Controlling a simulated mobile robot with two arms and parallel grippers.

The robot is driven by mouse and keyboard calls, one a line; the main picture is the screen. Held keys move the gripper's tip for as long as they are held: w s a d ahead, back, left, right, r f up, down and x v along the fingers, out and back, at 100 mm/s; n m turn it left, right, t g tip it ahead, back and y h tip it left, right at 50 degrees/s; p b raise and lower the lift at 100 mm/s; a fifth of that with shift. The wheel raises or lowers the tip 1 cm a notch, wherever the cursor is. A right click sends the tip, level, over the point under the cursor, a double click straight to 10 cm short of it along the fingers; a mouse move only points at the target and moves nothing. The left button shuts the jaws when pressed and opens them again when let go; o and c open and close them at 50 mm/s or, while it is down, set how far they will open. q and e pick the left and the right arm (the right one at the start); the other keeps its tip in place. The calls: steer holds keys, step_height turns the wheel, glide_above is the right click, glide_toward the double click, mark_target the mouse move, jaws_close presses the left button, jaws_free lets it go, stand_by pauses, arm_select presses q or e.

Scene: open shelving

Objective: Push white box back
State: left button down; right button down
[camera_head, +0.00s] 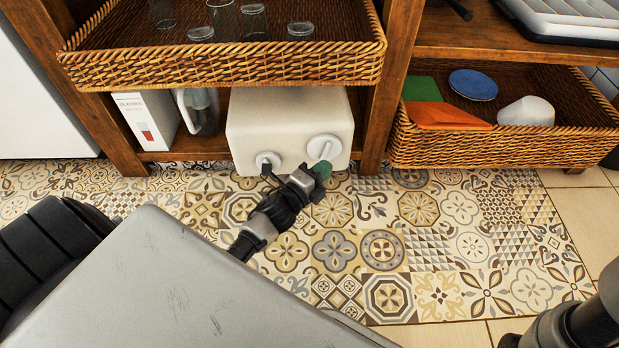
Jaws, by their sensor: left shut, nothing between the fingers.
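A white, cream-tinted box (290,118) with rounded corners and two round knobs on its front stands on the lower shelf, below the wicker basket. Its front juts out past the shelf's front edge. My left gripper (321,169) is shut, with green at its tip, right at the lower front of the box near the larger right knob. I cannot tell whether it touches the box. The gripper hides a little of the box's lower front edge. My right arm shows only in part at the bottom right corner, and its gripper is out of view.
A white carton with printing (148,118) and a clear jug with a white handle (200,108) stand left of the box. A wicker basket (230,66) with several glasses is above. A wooden post (385,90) is close on the right. The tiled floor (420,240) in front is clear.

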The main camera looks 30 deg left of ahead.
mark_target(317, 133)
arm_select(q)
steer(key=shift+w+a+b, duration=0.5)
steer(key=shift+w+a, duration=0.6)
steer(key=shift+w, duration=0.15)
steer(key=w+a, duration=0.3)
steer(key=w, duration=0.2)
steer(key=w+a, duration=0.2)
steer(key=shift+w+a+b, duration=0.3)
steer(key=shift+w, duration=0.1)
steer(key=shift+s+d, duration=0.1)
